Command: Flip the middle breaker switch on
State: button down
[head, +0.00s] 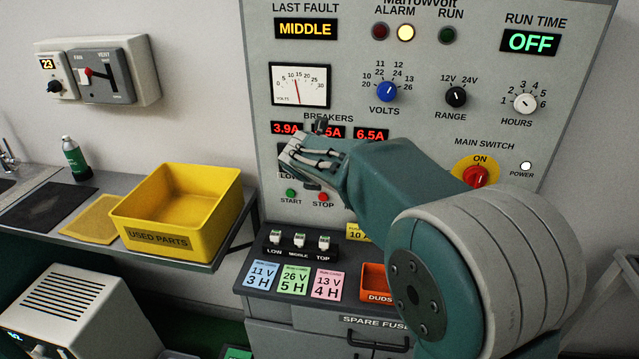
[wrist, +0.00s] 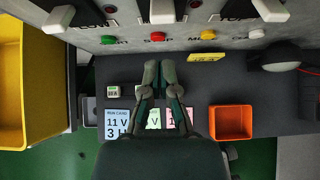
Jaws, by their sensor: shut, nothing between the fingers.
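The middle breaker switch (wrist: 162,12) shows as a white lever at the top centre of the wrist view, between the low breaker lever (wrist: 58,18) and the top breaker lever (wrist: 270,10). I cannot tell from this angle whether the middle one is up or down. My gripper (wrist: 158,68) is shut and empty, its fingertips a little below the middle lever in the picture and apart from it. In the head view my arm covers the middle and top breakers. The LAST FAULT display (head: 306,28) on the grey panel (head: 420,35) reads MIDDLE.
Below the breakers are a green start button (head: 291,193) and a red stop button (head: 323,197). A ledge holds run cards (head: 296,280), small labelled fuses (head: 298,240) and an orange duds bin (head: 374,280). A yellow used-parts bin (head: 170,240) stands left. The red main switch (head: 476,176) is at right.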

jog(key=r, duration=0.1)
jog(key=s+r, duration=0.1)
jog(key=r, duration=0.1)
jog(key=s+r, duration=0.1)
jog(key=shift+a+r, duration=0.25)
jog(key=shift+r, duration=0.1)
jog(key=s+d+r+m+g, duration=0.1)
jog(key=s+d+m, duration=0.5)
jog(key=s+m, duration=0.3)
jog(key=s+d+m+g, duration=0.1)
jog(key=s+d+m, duration=0.5)
jog(key=s+m, duration=0.3)
jog(key=s+d+f+m+g+y, duration=0.1)
jog(key=s+f+m, duration=0.2)
jog(key=s+m, duration=0.5)
jog(key=s+d+f+m, duration=0.1)
jog(key=s+f+m, duration=0.2)
jog(key=s+m, duration=0.4)
jog(key=shift+s+d+f+m+g+y, duration=0.25)
jog(key=shift+s+m+g+y, duration=0.15)
jog(key=shift+s, duration=0.65)
